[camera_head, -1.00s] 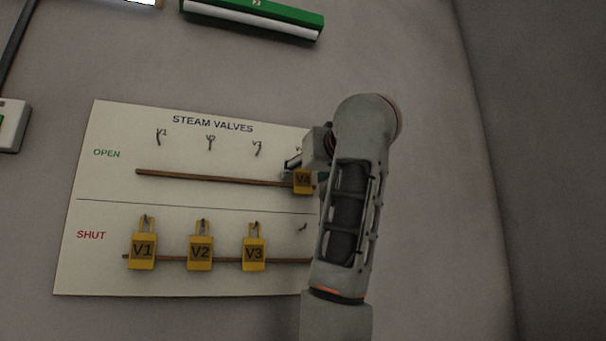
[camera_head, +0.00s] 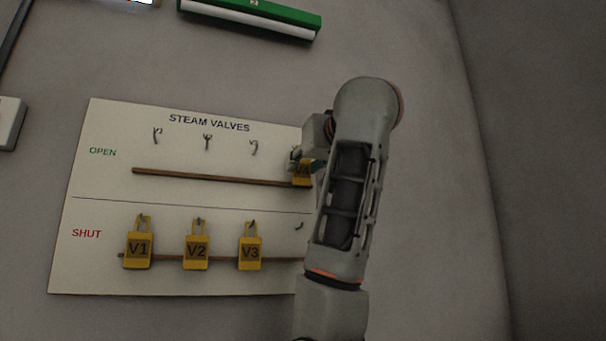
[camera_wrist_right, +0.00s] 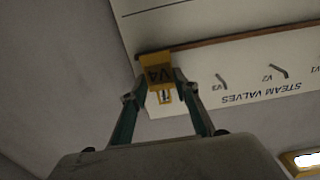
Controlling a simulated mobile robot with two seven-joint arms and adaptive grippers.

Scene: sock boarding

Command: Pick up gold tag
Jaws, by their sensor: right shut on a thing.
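The gold V4 tag (camera_head: 302,173) is at the right end of the OPEN row in the head view, partly covered by my right arm. My right gripper (camera_head: 297,160) is shut on its upper part. In the right wrist view the V4 tag (camera_wrist_right: 155,70) sits between the two fingertips of my right gripper (camera_wrist_right: 160,88), upside down in the picture. Whether the tag hangs on a hook is hidden. My left gripper is not in view.
The white STEAM VALVES board (camera_head: 100,180) has a wooden rail (camera_head: 200,177) under its OPEN hooks. Tags V1 (camera_head: 138,250), V2 (camera_head: 196,252) and V3 (camera_head: 250,253) hang in the SHUT row. A bare hook (camera_head: 299,226) shows beside my arm. A green-and-white bar (camera_head: 250,20) is above.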

